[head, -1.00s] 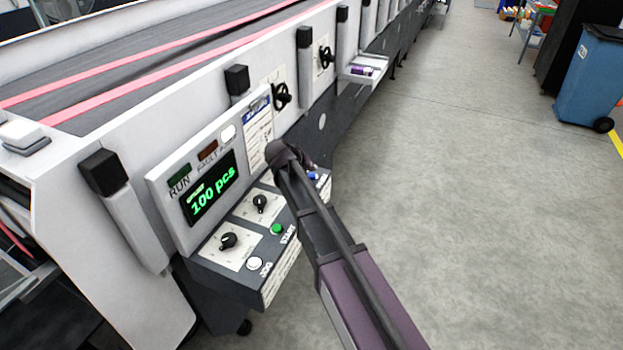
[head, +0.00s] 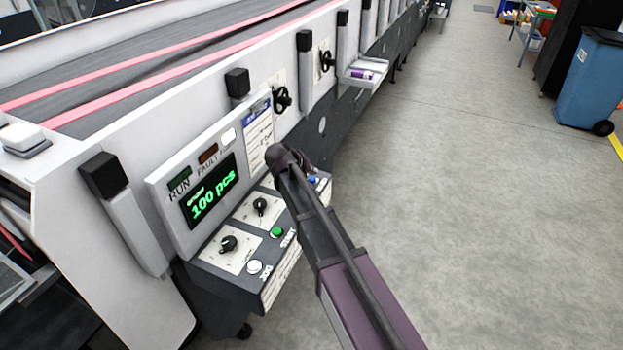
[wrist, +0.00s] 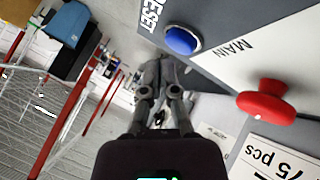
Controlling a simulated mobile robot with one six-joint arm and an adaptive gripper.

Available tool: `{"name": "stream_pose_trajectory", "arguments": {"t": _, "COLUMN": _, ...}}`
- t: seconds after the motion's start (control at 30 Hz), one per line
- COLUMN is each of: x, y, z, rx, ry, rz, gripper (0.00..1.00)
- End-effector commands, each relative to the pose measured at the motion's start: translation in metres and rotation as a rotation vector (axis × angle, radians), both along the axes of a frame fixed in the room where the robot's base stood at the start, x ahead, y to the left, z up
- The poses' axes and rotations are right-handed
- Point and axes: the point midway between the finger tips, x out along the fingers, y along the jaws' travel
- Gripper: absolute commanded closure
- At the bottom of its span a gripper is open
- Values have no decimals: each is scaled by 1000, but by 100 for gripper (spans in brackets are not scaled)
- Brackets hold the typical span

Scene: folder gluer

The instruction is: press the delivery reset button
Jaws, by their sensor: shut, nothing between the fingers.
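The blue reset button (wrist: 182,41) sits on the control panel beside the word RESET in the wrist view. It also shows in the head view as a small blue spot (head: 312,180) just right of my arm's end. My gripper (wrist: 163,65) is shut and empty. In the wrist view its fingertips appear just left of and below the blue button; I cannot tell whether they touch the panel. In the head view my own arm hides the fingers and part of the panel.
The panel also has a green button (head: 277,232), a white button (head: 255,266) and black knobs (head: 228,244). The display (head: 208,193) reads 100 pcs. Open floor (head: 470,200) lies to the right.

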Motion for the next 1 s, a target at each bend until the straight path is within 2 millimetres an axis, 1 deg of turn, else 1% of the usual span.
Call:
{"name": "stream_pose_trajectory", "arguments": {"t": 0.43, "x": 0, "y": 0, "z": 0, "rx": 0, "ry": 0, "rz": 0, "gripper": 100}}
{"name": "stream_pose_trajectory", "arguments": {"t": 0.77, "x": -1, "y": 0, "z": -8, "rx": 0, "ry": 0, "rz": 0, "gripper": 100}}
{"name": "stream_pose_trajectory", "arguments": {"t": 1.0, "x": -1, "y": 0, "z": -8, "rx": 0, "ry": 0, "rz": 0, "gripper": 100}}
